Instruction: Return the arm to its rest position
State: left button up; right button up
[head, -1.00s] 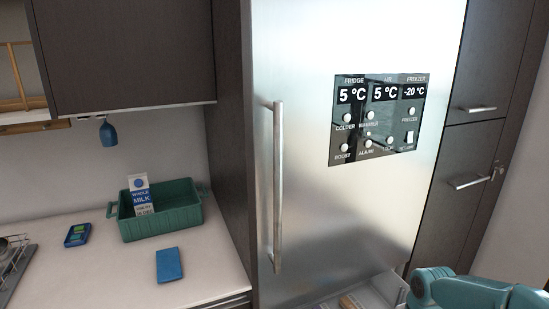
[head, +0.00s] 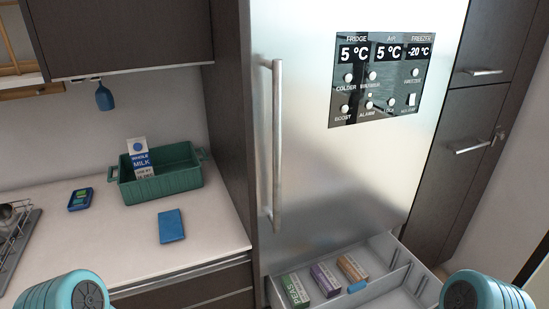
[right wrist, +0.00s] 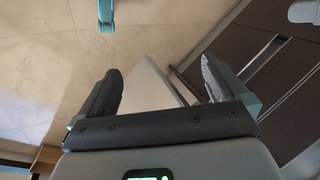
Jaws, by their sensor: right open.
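Parts of both my arms show at the bottom of the head view, one at the lower left and one at the lower right. Their grippers are out of the head view. In the right wrist view my right gripper (right wrist: 163,88) is open, with its two dark fingers apart and nothing between them. Behind the fingers are a tiled floor and a dark cabinet front with a long bar handle. My left gripper cannot be made out in any view.
The freezer drawer (head: 390,250) is pulled out below the fridge door (head: 310,190), with several boxes inside. A green crate (head: 160,184) holding a milk carton (head: 141,160) stands on the counter, near a blue packet (head: 171,226). A dark cabinet (head: 464,130) is at the right.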

notch_tip(320, 180, down, 34)
jog(key=f+b, duration=0.1)
jog(key=b, duration=3.3)
notch_tip(320, 180, up, 27)
jog(key=p, duration=2.6)
